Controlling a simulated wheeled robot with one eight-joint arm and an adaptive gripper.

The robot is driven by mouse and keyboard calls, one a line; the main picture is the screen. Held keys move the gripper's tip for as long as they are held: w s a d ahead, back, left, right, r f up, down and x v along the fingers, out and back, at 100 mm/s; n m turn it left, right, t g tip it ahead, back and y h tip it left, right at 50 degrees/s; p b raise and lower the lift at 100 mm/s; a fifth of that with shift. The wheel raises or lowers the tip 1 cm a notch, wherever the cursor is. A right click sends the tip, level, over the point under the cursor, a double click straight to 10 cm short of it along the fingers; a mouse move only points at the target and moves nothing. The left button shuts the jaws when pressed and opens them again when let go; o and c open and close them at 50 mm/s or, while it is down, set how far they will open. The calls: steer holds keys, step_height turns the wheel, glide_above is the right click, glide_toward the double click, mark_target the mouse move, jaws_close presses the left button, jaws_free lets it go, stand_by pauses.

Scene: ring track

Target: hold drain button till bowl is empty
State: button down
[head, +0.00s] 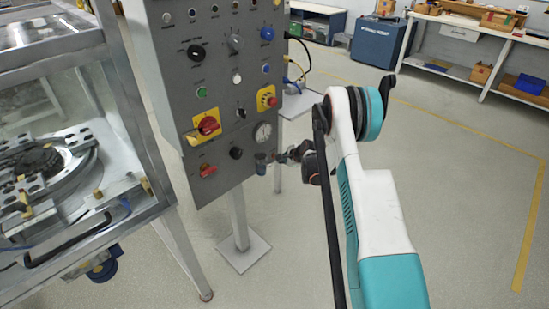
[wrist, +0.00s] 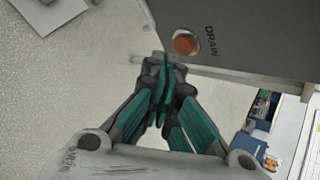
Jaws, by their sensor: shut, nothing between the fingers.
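The drain button (wrist: 186,43) is a round orange-red button beside the word DRAIN on the grey control panel (wrist: 245,30) in the wrist view. My gripper (wrist: 165,62) is shut and empty. Its fingertips appear at the panel's edge, just beside and below the button in the picture, and do not cover it.
The glass-sided machine frame (head: 110,190) is close at left. Floor at right is clear.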

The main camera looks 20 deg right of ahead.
steer(key=shift+w, duration=0.1)
steer(key=shift+w+a, duration=0.15)
steer(key=shift+w, duration=0.15)
steer(key=shift+w+a, duration=0.15)
steer(key=shift+w, duration=0.25)
stand_by(2.4)
steer(key=shift+s, duration=0.1)
stand_by(0.9)
steer(key=shift+s+d, duration=0.35)
steer(key=shift+s, duration=0.35)
steer(key=s, duration=0.1)
steer(key=s+d, duration=0.1)
steer(key=s, duration=0.2)
steer(key=shift+s+d, duration=0.3)
steer(key=shift+s, duration=0.05)
stand_by(0.4)
